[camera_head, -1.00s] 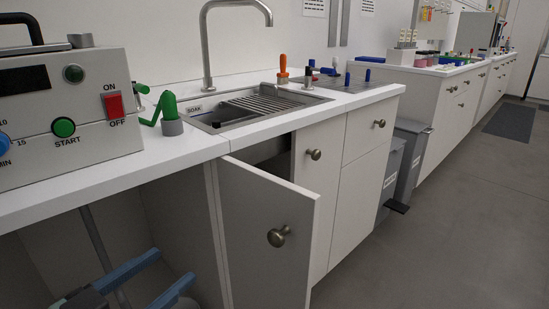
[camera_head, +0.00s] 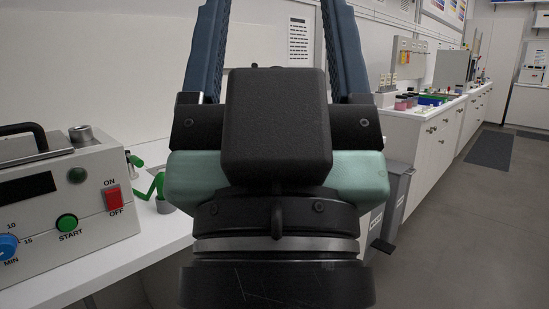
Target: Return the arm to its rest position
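My gripper (camera_head: 272,30) is raised large in the middle of the view, close to the camera, with its two blue fingers pointing up. The fingertips reach the top edge of the frame. My gripper and wrist hide the sink, the tap and the open cabinet door behind them.
A grey control box (camera_head: 65,195) with a red switch stands on the white counter (camera_head: 150,243) at left, beside a green-handled item (camera_head: 158,187). A grey bin (camera_head: 392,205) stands right of my wrist.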

